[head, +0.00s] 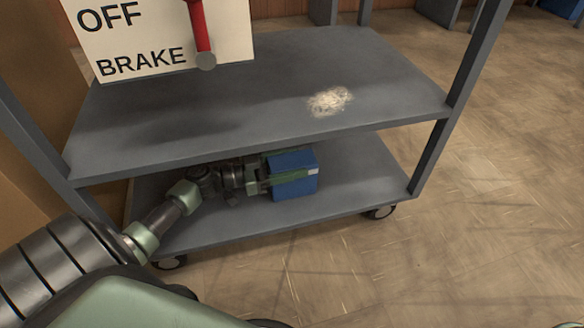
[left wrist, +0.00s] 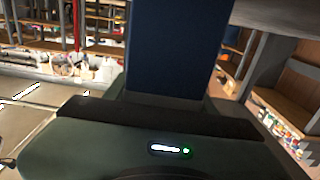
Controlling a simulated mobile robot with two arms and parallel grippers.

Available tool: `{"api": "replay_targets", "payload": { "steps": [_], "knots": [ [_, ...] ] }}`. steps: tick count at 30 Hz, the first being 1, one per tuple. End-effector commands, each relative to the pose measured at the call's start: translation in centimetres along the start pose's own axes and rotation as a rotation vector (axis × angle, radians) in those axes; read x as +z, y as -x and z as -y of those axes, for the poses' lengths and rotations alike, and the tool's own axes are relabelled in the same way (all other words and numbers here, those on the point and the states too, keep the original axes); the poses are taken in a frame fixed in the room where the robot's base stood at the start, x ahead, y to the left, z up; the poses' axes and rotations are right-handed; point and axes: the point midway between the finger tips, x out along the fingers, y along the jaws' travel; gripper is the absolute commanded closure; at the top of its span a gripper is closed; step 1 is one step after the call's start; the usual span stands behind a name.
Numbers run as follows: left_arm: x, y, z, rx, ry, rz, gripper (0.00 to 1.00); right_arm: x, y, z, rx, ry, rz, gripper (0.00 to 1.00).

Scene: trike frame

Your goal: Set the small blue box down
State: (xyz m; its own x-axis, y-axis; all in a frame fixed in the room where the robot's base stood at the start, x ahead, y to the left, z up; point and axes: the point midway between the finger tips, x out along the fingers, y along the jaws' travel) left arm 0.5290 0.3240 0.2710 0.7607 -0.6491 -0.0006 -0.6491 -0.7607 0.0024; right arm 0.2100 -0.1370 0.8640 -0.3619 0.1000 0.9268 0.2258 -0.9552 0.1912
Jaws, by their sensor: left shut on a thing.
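The small blue box (head: 292,178) is over the lower shelf (head: 345,190) of the grey cart in the head view, near the shelf's front half. My left gripper (head: 285,176) reaches in from the left between the two shelves and is shut on the box. The box looks upright and at or close to the shelf surface; I cannot tell whether it touches. In the left wrist view the blue box (left wrist: 178,50) stands dark and large just beyond the gripper body. My right gripper is not in view.
The upper shelf (head: 250,90) lies above my left arm, with a pale scuffed patch (head: 330,101) on it. A brake sign (head: 150,35) with a red lever (head: 201,30) hangs at upper left. The cart's right post (head: 460,85) and wheels (head: 380,212) bound the shelf. Open floor lies right.

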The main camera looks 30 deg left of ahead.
Motion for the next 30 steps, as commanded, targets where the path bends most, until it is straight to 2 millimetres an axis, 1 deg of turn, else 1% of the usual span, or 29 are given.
{"api": "replay_targets", "payload": {
  "steps": [5,9,10,11,12,20,24,26,30],
  "knots": [
    [-0.2,0.0,0.0,0.0,-0.002,-0.001,0.93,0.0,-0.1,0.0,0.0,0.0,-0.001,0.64],
    [0.2,0.0,0.0,0.0,-0.002,-0.002,0.93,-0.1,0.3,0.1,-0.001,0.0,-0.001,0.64],
    [0.2,0.0,0.0,0.0,-0.002,-0.001,0.43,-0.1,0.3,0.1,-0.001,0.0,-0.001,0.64],
    [0.1,0.0,0.0,0.0,-0.002,0.0,0.35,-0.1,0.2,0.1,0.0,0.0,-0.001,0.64],
    [0.1,0.0,0.0,0.0,-0.002,0.0,0.24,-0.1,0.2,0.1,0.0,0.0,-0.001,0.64],
    [0.1,0.0,0.0,0.0,-0.002,0.0,0.24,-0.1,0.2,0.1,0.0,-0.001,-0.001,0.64],
    [-0.5,0.1,0.0,0.0,-0.001,0.001,0.24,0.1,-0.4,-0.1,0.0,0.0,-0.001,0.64],
    [-0.4,0.9,0.0,-0.003,0.001,0.001,0.24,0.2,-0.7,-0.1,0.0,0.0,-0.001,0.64],
    [-0.5,3.4,0.0,-0.004,0.002,0.0,0.24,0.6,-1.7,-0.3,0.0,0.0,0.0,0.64]
  ]
}}
